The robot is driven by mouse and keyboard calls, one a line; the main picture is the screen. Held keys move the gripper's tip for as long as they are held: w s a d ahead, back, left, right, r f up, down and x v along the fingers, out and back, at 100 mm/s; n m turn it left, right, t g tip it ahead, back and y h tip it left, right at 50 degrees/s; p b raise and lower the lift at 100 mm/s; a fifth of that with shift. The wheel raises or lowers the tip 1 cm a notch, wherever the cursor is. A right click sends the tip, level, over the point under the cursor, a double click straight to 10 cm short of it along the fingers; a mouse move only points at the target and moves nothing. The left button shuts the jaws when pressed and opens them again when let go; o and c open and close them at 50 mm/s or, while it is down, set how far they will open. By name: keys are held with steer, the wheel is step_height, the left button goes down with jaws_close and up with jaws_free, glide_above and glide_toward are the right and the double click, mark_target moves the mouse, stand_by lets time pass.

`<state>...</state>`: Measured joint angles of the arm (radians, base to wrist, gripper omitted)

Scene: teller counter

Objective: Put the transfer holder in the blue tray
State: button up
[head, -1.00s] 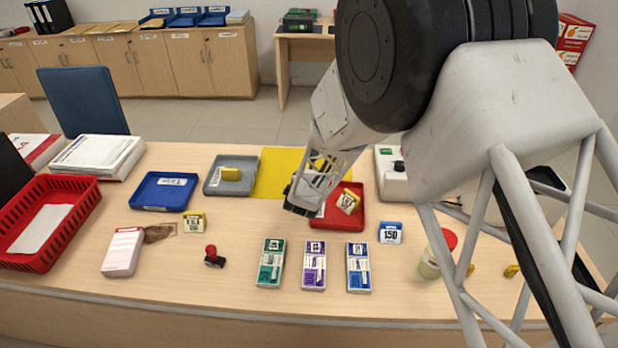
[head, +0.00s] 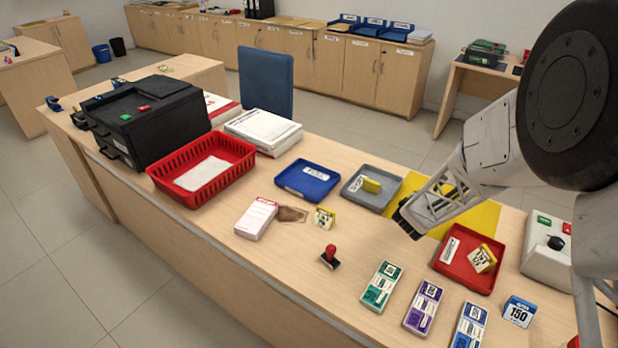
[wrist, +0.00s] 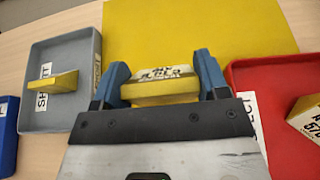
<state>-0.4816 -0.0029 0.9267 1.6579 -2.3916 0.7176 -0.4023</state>
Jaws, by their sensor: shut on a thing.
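My gripper (wrist: 160,78) is shut on a yellow holder (wrist: 160,92) with a white, dark-lettered label; its print is too blurred to read. In the wrist view the holder sits between the two blue fingers, over the yellow mat. In the head view my gripper (head: 408,220) is near the mat's front left part, right of the grey tray, and the held holder is mostly hidden. The blue tray (head: 292,184) lies left of the grey tray and looks empty apart from a white label. Its edge shows at the wrist view's left border (wrist: 8,140).
The grey tray (head: 358,197) and red tray (head: 450,264) each contain a yellow holder. Another yellow holder (head: 324,217) stands in front of the blue tray. A red-handled stamp (head: 329,254), banknote bundles (head: 382,286) and a red basket (head: 190,202) are also on the counter.

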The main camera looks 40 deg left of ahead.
steer(key=a+r, duration=0.3)
steer(key=a, duration=1.5)
glide_above(309, 190)
steer(key=shift+a+r, duration=0.1)
steer(key=shift+r, duration=0.35)
steer(key=shift+f, duration=3.1)
steer(key=shift+f, duration=1.9)
steer(key=shift+f, duration=0.1)
steer(key=o, duration=0.9)
